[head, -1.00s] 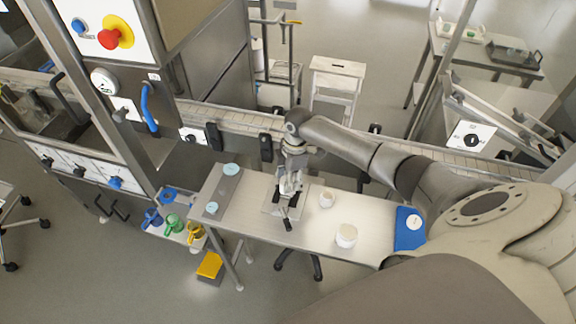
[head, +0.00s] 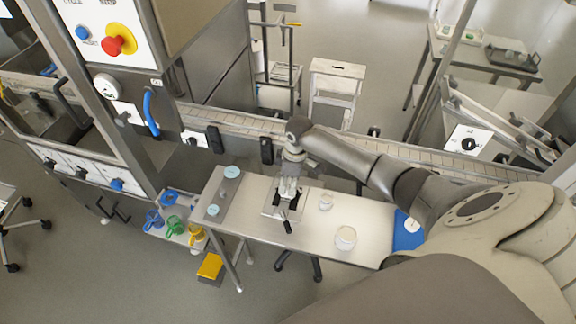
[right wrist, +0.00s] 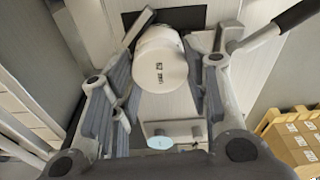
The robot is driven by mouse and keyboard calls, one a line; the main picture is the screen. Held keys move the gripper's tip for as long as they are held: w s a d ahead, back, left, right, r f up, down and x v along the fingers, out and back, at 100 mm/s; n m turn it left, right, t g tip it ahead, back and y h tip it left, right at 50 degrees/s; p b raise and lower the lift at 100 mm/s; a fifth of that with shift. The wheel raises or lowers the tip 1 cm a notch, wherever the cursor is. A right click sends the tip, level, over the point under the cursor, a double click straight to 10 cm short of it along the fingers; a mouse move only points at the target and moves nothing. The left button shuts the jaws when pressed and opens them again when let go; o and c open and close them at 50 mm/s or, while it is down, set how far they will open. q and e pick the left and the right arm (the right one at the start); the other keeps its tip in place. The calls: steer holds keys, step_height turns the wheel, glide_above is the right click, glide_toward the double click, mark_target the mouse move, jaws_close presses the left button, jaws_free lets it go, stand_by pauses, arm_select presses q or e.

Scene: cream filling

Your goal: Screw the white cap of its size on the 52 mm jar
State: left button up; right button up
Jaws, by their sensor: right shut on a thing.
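My right gripper (head: 289,193) is over the plate (head: 270,213) of a dark-jawed fixture on the white table. In the right wrist view, my right gripper (right wrist: 163,88) has its fingers on both sides of a round white lid (right wrist: 160,72) with small dark print, too small to read. A white round body shows behind the lid; I cannot tell whether it is a jar under the cap or the cap's own side. Two white jar-like pieces, a smaller one (head: 326,202) and a larger one (head: 346,238), stand right of the fixture. My left gripper is out of view.
A blue mat (head: 405,241) with a white round piece (head: 411,226) lies at the table's right end. A grey strip (head: 222,192) at the left end bears light-blue discs (head: 232,172). A conveyor (head: 420,166) runs behind the table.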

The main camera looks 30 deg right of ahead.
steer(key=m, duration=0.5)
steer(key=shift+a+h, duration=0.1)
steer(key=shift+h, duration=0.2)
steer(key=shift+m, duration=0.4)
steer(key=m, duration=0.5)
steer(key=shift+s+m+h, duration=0.1)
steer(key=shift+m+h, duration=0.2)
steer(key=o, duration=0.9)
steer(key=shift+c, duration=0.2)
